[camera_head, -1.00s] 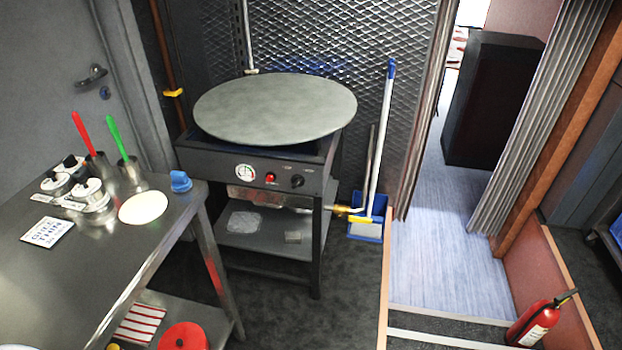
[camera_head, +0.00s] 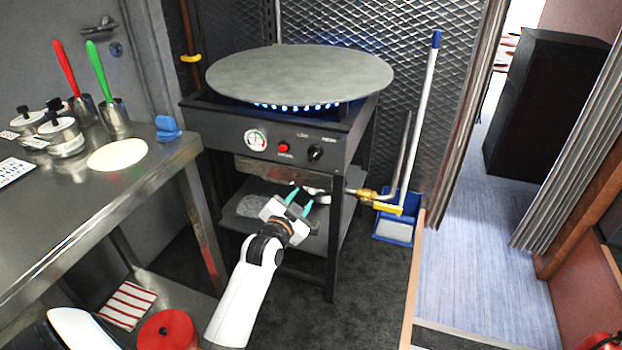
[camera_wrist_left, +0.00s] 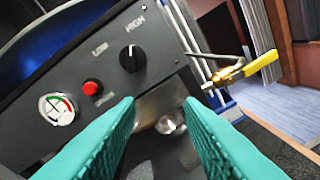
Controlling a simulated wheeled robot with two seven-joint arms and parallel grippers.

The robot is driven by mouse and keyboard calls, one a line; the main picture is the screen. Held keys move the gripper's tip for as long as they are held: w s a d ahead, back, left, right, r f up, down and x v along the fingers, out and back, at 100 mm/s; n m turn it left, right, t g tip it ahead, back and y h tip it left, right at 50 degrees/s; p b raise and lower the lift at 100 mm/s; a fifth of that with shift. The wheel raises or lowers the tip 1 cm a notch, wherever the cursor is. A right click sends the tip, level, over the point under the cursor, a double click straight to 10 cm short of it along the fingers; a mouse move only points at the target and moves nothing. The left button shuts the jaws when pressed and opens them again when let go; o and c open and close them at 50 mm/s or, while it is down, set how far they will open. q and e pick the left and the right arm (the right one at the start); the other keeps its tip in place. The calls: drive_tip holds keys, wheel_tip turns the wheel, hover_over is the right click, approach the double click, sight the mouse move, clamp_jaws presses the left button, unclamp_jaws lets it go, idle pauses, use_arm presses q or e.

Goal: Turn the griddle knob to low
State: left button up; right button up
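The griddle is a round grey plate (camera_head: 300,75) on a dark burner box. Its black knob (camera_head: 315,153) is on the front panel, right of a red lamp (camera_head: 284,147). In the left wrist view the knob (camera_wrist_left: 132,58) has a white mark pointing up between the LOW and HIGH labels. My left gripper (camera_head: 300,199) is open and empty, below and slightly left of the knob, in front of the stand. In the wrist view its teal fingers (camera_wrist_left: 159,102) are apart, with the knob beyond the left fingertip, not touched. My right gripper is not in view.
Blue flames (camera_head: 300,106) show under the plate. A round gauge (camera_head: 256,139) is at the panel's left. A brass fitting with a yellow handle (camera_head: 388,208) sticks out at right. A steel table (camera_head: 60,220) stands at left; a broom and blue dustpan (camera_head: 394,229) stand right.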

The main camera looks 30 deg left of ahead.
use_arm(q)
wheel_tip(320, 180, up, 4)
drive_tip(key=a+t+y, duration=0.1)
drive_tip(key=b, duration=0.2)
approach(313, 156)
drive_tip(key=w, duration=0.3)
drive_tip(key=x, duration=0.4)
drive_tip(key=shift+s+a+b, duration=0.15)
drive_tip(key=shift+a+b, duration=0.2)
drive_tip(key=shift+w+a, duration=0.15)
drive_tip(key=shift+w, duration=0.55)
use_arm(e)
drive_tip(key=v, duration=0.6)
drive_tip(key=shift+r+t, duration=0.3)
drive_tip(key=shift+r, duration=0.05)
use_arm(q)
drive_tip(key=shift+c, duration=0.4)
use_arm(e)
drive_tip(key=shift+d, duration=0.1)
use_arm(q)
clamp_jaws()
